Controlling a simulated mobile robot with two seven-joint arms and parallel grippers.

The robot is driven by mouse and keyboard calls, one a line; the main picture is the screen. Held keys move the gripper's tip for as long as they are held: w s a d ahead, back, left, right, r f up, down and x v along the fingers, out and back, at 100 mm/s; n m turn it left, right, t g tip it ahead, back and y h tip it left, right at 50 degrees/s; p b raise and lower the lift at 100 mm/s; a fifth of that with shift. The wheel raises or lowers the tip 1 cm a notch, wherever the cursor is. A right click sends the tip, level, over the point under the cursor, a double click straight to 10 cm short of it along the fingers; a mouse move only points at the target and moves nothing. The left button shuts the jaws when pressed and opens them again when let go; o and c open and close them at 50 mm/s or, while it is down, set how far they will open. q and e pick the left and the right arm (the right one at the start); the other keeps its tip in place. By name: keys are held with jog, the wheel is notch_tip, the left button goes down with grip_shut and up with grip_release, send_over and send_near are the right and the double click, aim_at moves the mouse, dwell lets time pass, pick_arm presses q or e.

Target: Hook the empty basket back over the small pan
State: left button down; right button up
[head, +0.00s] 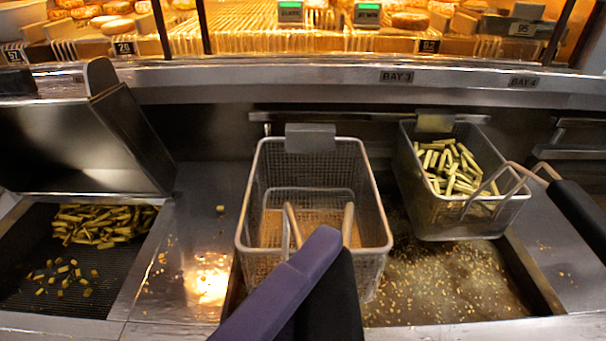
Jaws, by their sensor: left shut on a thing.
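The empty wire basket (253,190) is in the middle of the head view, upright, with oil showing through its mesh. Its grey hook plate (310,138) is at the back edge, just below and in front of the dark back rail (350,115) in the picture. I cannot tell whether it touches the rail. My left gripper (325,245) is at the near side, shut on the basket's handle, where two handle wires meet it; the purple and black shapes overlap there. Oil (440,285) shows below and to the right. The small pan's outline is mostly hidden by the basket. My right gripper is not visible.
A second basket (455,218), full of fries, hangs close on the right, its black handle (580,210) pointing right. On the left are a fries tray (25,290) and a raised metal panel (80,145). Crumbs lie on the steel counter (195,225).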

pick_arm(q)
jog(key=shift+w+d, duration=0.15)
jog(key=shift+w, duration=0.8)
jog(key=w+f+b, duration=0.2)
jog(key=w+b, duration=0.2)
jog(key=w, duration=0.8)
jog(key=shift+w, duration=0.2)
jog(key=shift+f+b, duration=0.55)
jog(key=shift+f, duration=0.15)
